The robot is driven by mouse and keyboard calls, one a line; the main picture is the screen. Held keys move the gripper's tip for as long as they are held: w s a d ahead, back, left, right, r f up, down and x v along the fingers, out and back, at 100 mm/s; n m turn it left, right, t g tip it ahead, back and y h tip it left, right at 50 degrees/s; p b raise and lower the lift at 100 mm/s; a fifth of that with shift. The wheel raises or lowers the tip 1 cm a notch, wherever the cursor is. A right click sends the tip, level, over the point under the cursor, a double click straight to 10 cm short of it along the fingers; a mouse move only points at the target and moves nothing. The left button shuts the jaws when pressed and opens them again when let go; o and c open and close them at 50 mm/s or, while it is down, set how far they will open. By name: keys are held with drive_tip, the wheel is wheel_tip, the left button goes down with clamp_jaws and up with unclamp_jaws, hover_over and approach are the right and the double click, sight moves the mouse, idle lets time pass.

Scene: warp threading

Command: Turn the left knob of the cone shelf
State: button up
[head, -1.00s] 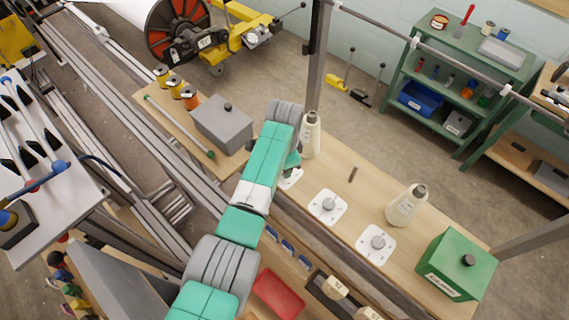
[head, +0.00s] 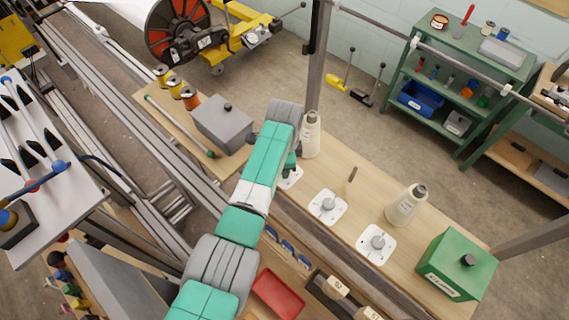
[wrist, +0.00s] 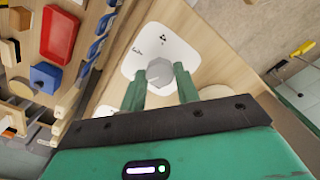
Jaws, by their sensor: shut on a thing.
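The left knob (wrist: 159,72) is a grey faceted knob on a white plate (wrist: 150,42) in the wrist view. The two green fingers of my gripper (wrist: 159,82) stand on either side of it, shut on it. In the head view my gripper (head: 291,163) is over the left plate (head: 290,180) and hides most of that knob. Two more white plates with grey knobs, the middle one (head: 328,205) and the right one (head: 377,242), lie along the wooden cone shelf (head: 343,240).
One cream cone (head: 310,138) stands close behind my gripper, another cream cone (head: 406,205) farther right. A thin brown peg (head: 351,179) stands between them. A green box (head: 456,265) is at the shelf's right end, a grey box (head: 222,125) at left.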

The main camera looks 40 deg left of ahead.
drive_tip(key=o, duration=1)
wheel_tip(320, 180, up, 8)
